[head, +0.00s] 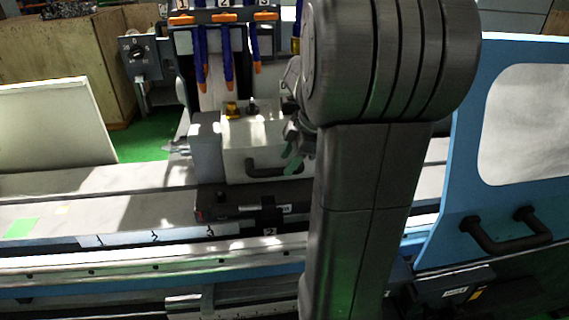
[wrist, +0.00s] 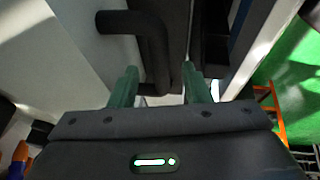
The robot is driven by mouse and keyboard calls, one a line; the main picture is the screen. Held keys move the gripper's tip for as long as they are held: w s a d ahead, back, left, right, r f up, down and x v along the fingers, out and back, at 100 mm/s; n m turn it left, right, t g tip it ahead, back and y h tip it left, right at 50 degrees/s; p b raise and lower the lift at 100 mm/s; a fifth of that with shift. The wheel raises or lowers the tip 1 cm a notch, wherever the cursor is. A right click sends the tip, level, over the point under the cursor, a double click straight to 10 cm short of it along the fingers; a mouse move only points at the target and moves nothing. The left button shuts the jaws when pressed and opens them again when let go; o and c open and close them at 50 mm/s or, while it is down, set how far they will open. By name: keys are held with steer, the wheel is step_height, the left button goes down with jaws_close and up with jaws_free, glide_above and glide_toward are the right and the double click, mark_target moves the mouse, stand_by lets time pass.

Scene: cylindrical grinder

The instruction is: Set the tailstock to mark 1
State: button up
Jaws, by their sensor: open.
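The tailstock (head: 240,135) is a pale block on the machine bed, with a black bar handle (head: 262,170) low on its front. Small number labels sit on a strip (head: 150,238) along the bed below it; one label by the tailstock's dark base (head: 240,205) looks like a 2. My gripper (head: 294,152) is at the right end of the handle, partly hidden by my arm. In the wrist view my gripper (wrist: 160,76) is open, its two green fingers on either side of the black handle (wrist: 158,45). I cannot tell whether they touch it.
A blue door (head: 490,140) with a window and black handle stands at the right. Blue hoses with orange tips (head: 228,70) hang above the tailstock. A white panel (head: 55,125) stands at the left. The bed (head: 110,205) left of the tailstock looks clear.

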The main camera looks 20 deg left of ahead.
steer(key=shift+x, duration=1.5)
steer(key=shift+c, duration=0.4)
jaws_close()
steer(key=s+a+b, duration=0.1)
steer(key=s+a, duration=0.5)
steer(key=a, duration=0.7)
steer(key=s+a+b, duration=0.1)
steer(key=s+a, duration=0.5)
steer(key=a, duration=0.6)
steer(key=shift+s+a, duration=0.2)
steer(key=shift+a, duration=0.15)
steer(key=shift+o, duration=0.4)
jaws_free()
steer(key=shift+d, duration=0.1)
steer(key=b+v, duration=0.1)
steer(key=v, duration=1.3)
